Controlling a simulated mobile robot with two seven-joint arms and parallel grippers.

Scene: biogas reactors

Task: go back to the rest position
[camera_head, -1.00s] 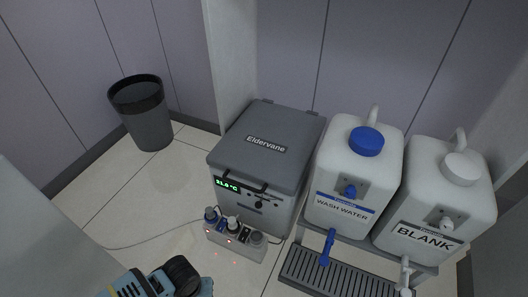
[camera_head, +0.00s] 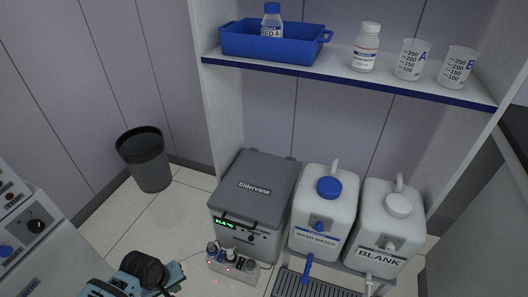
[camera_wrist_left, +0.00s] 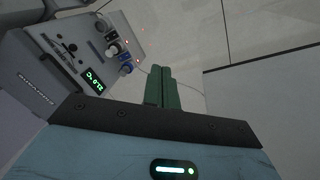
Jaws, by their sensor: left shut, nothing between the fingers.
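My left gripper's two green fingers (camera_wrist_left: 161,70) are shut against each other, with nothing between them, in the left wrist view. They point toward the pale tiled floor (camera_wrist_left: 190,45), clear of any object. In the head view, part of my blue and black left arm shows at the bottom left, beside the socket block (camera_head: 232,262). The fingers cannot be made out there. My right gripper is not in view.
A grey Eldervane box (camera_head: 250,190) stands by the wash water canister (camera_head: 322,215) and the BLANK canister (camera_head: 388,228). A shelf (camera_head: 350,80) holds a blue tray (camera_head: 262,42), a bottle and beakers. A bin (camera_head: 146,160) stands left. A control cabinet (camera_head: 35,245) is at far left.

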